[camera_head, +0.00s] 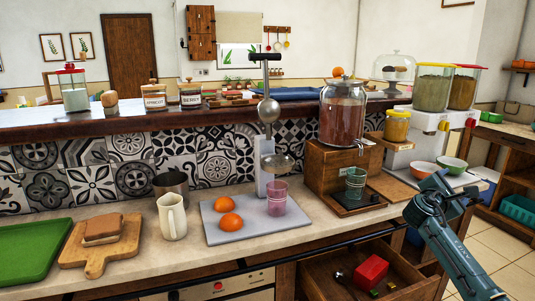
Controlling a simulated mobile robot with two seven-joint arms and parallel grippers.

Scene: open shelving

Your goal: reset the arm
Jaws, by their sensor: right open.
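My right arm comes in from the lower right, dark blue-grey. My right gripper (446,190) is at its upper end, in front of the counter's right end. It is open and I see nothing between its fingers. It appears close in the picture to the orange bowl (422,170) and the green bowl (453,166), which stand behind it; I see no contact. My left gripper is not in view.
An open drawer (400,277) with a red box (371,271) juts out below the counter, left of my right arm. A drink dispenser (342,112), oranges on a grey board (262,233), a white pitcher (172,216) and a green tray (30,250) stand on the counter. Tiled floor (500,248) lies at right.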

